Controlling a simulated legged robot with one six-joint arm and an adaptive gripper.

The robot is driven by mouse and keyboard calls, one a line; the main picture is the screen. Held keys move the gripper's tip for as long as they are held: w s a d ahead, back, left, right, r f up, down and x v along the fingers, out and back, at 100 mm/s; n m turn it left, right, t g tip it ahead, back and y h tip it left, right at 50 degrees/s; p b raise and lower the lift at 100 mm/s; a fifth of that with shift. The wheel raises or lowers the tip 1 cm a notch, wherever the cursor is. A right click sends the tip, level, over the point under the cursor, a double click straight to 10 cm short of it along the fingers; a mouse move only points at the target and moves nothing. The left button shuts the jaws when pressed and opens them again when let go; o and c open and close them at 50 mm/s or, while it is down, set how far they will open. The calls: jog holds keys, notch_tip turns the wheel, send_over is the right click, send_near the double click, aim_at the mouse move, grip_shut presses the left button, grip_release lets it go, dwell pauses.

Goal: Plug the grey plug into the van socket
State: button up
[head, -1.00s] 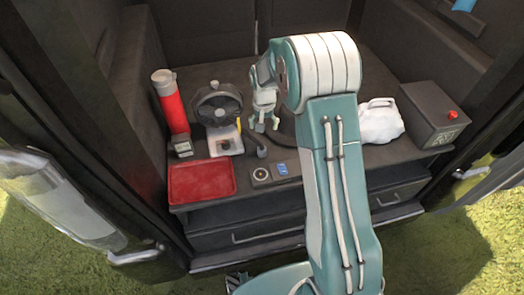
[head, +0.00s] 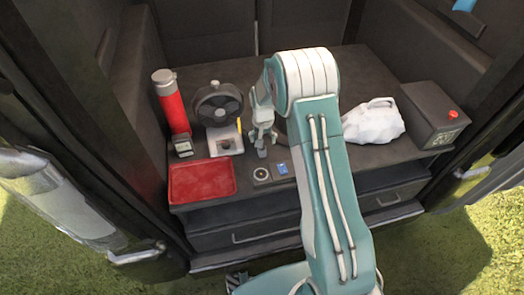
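The small grey plug (head: 262,153) stands on the van's deck, just behind the socket panel. My gripper (head: 263,142) is right above it, pointing down. Its fingers look spread to either side of the plug's top; I cannot tell if they touch it. The van socket (head: 261,174) is a round, light-ringed outlet in a dark panel near the deck's front edge, in front of the plug. A blue-covered outlet (head: 283,168) sits to its right. The plug's cable is mostly hidden behind my arm.
A red tray (head: 202,181) lies left of the socket. A fan (head: 218,104), a red flask (head: 172,103) and a small pale device (head: 225,140) stand behind. A white bag (head: 373,122) and a dark box (head: 431,114) with a red knob are at right.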

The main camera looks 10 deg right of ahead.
aim_at(262, 150)
notch_tip(262, 150, down, 5)
jog(key=shift+s+a+f, duration=0.15)
dwell(0.5)
jog(key=c, duration=1.2)
